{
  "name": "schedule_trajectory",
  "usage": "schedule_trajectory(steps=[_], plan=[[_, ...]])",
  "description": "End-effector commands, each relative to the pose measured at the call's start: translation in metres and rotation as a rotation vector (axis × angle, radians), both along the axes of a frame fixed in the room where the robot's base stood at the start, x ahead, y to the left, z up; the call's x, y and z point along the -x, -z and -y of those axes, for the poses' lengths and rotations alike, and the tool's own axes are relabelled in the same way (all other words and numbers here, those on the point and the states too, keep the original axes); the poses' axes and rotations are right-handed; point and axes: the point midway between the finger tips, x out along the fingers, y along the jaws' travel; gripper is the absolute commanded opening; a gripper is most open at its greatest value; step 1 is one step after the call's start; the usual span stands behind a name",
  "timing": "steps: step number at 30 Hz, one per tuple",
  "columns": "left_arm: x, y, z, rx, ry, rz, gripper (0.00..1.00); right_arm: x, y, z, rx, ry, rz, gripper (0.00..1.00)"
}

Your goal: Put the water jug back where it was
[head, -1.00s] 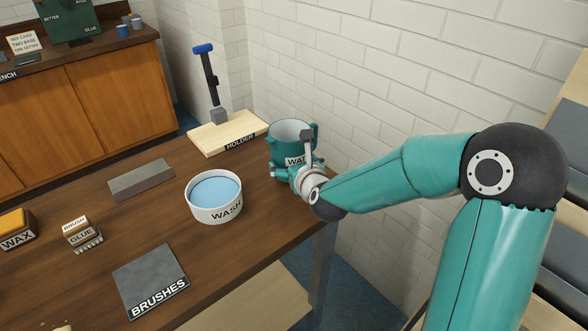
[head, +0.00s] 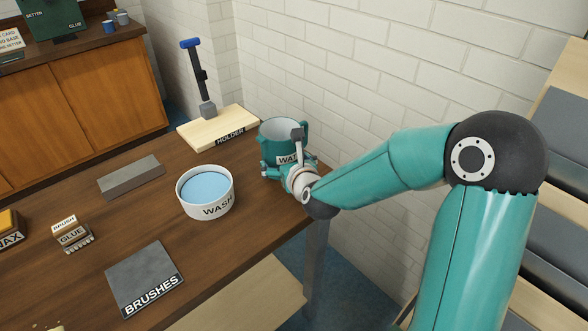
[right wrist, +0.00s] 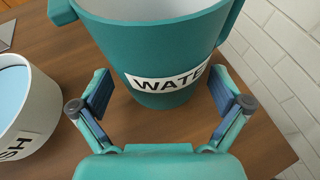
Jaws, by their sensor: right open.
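The teal water jug (head: 270,142), with a white label partly hidden by my wrist in the head view, stands upright on the dark wooden table near its far right corner, by the brick wall. In the right wrist view the jug (right wrist: 150,50) fills the top middle, its label reading "WATE" with the rest cut off. My right gripper (head: 288,170) is low at the jug's near side. In the right wrist view the gripper (right wrist: 163,92) is open, one finger on each side of the jug's lower body, with gaps visible. My left gripper is out of view.
A white WASH tub (head: 207,212) of blue water stands left of the jug. Behind is the wooden HOLDER board (head: 200,133) with an upright blue-topped tool. A grey block (head: 131,177), a BRUSHES mat (head: 140,275) and a GLUE brush block (head: 72,235) lie farther left.

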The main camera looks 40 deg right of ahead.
Motion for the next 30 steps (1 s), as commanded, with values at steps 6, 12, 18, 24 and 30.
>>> schedule_trajectory(steps=[6,12,18,24,30], plan=[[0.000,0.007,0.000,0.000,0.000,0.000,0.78,0.029,-0.012,-0.010,0.001,-0.002,0.004,1.00],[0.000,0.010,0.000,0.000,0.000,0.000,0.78,0.064,-0.028,-0.021,0.000,-0.003,0.005,1.00],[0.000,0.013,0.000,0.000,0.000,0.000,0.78,0.090,-0.038,-0.029,0.001,-0.003,0.003,1.00],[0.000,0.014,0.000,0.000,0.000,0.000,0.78,0.101,-0.042,-0.032,0.000,-0.002,0.001,1.00],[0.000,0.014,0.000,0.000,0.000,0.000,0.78,0.102,-0.042,-0.032,0.000,-0.002,-0.001,1.00]])
